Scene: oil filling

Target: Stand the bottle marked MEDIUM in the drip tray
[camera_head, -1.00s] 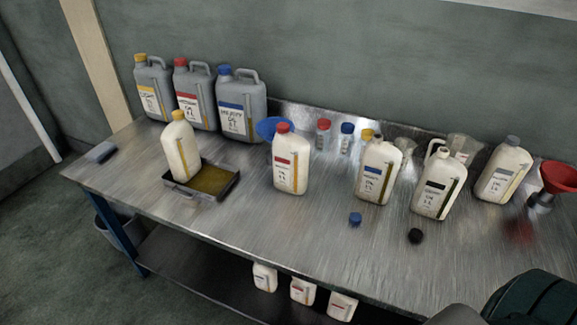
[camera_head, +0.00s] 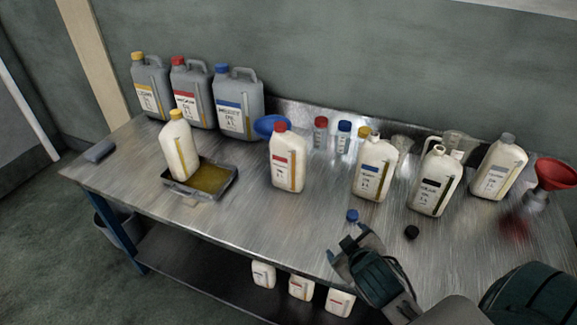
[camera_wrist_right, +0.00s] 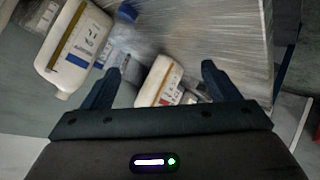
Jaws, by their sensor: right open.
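A white bottle with a red cap and red label (camera_head: 284,163) stands upright mid-table, right of the drip tray. It matches the red-marked jug, but its small lettering is not clearly legible. The black drip tray (camera_head: 228,187) holds yellowish oil. A white bottle with a yellow cap (camera_head: 179,148) stands at the tray's left side. My right gripper (camera_head: 347,243) is open and empty at the table's front edge, below and right of the red-capped bottle. In the right wrist view its fingers (camera_wrist_right: 160,70) are spread. My left gripper is not in view.
Blue-labelled (camera_head: 373,172), black-labelled (camera_head: 433,186) and grey-capped (camera_head: 498,168) bottles stand to the right. A blue cap (camera_head: 352,215) and black cap (camera_head: 411,232) lie near my right gripper. Large grey jugs (camera_head: 238,108) and a blue funnel (camera_head: 270,127) stand behind.

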